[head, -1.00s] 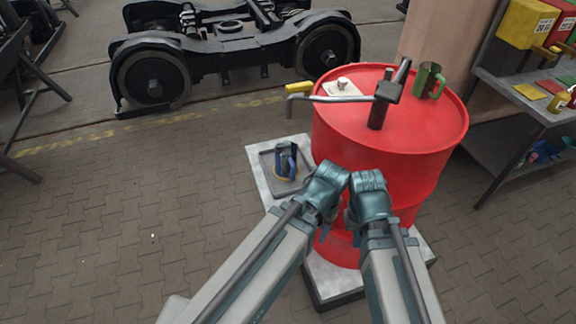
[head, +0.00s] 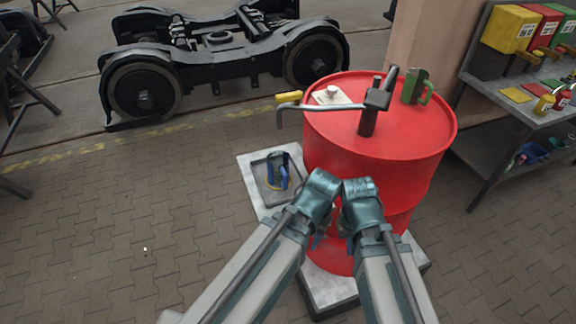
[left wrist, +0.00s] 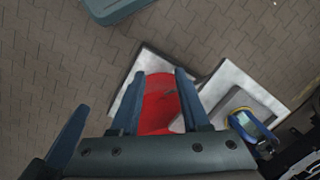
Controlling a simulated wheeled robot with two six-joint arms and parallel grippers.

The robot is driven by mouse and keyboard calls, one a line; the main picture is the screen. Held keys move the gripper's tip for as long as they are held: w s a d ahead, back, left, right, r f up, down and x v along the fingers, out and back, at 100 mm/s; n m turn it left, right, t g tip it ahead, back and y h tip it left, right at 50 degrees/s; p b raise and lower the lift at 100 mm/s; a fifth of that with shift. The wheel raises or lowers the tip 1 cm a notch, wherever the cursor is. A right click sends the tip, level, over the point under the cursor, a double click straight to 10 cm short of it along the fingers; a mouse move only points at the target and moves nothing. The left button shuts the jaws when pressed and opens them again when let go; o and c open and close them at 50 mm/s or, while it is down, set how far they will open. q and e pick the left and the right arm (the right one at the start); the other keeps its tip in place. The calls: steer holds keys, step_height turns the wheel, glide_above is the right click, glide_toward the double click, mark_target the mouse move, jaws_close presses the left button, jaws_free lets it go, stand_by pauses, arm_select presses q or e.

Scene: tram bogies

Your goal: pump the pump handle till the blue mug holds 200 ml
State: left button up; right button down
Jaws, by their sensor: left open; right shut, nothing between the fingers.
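The hand pump (head: 367,122) stands on top of the red drum (head: 375,160). Its dark pump handle (head: 391,75) sticks up and its grey spout (head: 320,107) reaches left, bent down above the tray's side. The blue mug (head: 277,170) stands on the grey tray (head: 266,198) left of the drum; it also shows in the left wrist view (left wrist: 252,127). Its fill level cannot be read. My left gripper (left wrist: 160,92) is open and empty, with the drum beyond its fingers. My right gripper (head: 345,229) is shut and empty before the drum, partly hidden by my arm.
A shelf bench (head: 520,105) with coloured bins stands at the right. A bogie (head: 225,60) stands behind.

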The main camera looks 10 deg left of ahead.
arm_select(q)
jaws_close()
stand_by(1.4)
